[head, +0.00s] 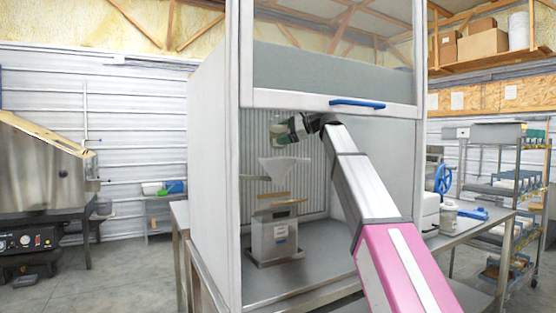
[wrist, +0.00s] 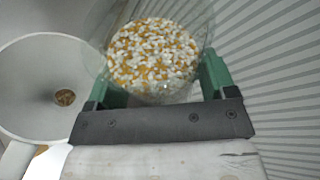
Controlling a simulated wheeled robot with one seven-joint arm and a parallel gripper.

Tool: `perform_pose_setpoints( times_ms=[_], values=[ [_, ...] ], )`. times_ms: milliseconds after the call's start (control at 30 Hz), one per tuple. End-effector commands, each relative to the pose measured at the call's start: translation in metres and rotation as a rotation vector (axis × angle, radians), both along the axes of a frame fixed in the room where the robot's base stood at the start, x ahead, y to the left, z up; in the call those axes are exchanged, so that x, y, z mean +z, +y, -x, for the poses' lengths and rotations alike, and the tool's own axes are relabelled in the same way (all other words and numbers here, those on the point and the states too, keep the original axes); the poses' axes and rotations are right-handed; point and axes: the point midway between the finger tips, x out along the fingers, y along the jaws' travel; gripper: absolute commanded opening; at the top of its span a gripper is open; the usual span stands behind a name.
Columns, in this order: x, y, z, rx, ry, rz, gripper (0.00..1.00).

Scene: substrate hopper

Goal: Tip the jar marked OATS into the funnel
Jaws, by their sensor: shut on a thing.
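My gripper (head: 298,128) is inside the hood, above and slightly right of the pale funnel (head: 277,168). In the wrist view my gripper (wrist: 160,82) has its green fingers on either side of a clear jar (wrist: 205,32) and is shut on it. White and orange grains show inside the jar. I see no marking on it, so I cannot tell whether it reads OATS. In the wrist view the funnel (wrist: 30,75) is left of the jar, with a little brown matter at its hole. In the head view the jar is small and its tilt is unclear.
The funnel stands over a metal hopper unit (head: 275,238) on the hood's floor. The raised glass sash with a blue handle (head: 357,103) is above my arm. The hood's left wall (head: 215,170) and ribbed back wall (wrist: 270,80) are close. A white container (head: 448,215) stands outside, at right.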

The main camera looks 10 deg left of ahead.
Motion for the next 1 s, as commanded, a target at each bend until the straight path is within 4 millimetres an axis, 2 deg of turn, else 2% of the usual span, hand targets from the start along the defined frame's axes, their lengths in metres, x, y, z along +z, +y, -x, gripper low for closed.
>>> perform_pose_setpoints(
  times_ms=[667,1000],
  values=[
    [-0.025,-0.001,0.005,0.0,-0.725,-0.091,0.44],
    [-0.019,-0.002,0.016,0.0,-1.053,-0.131,0.44]
  ],
)
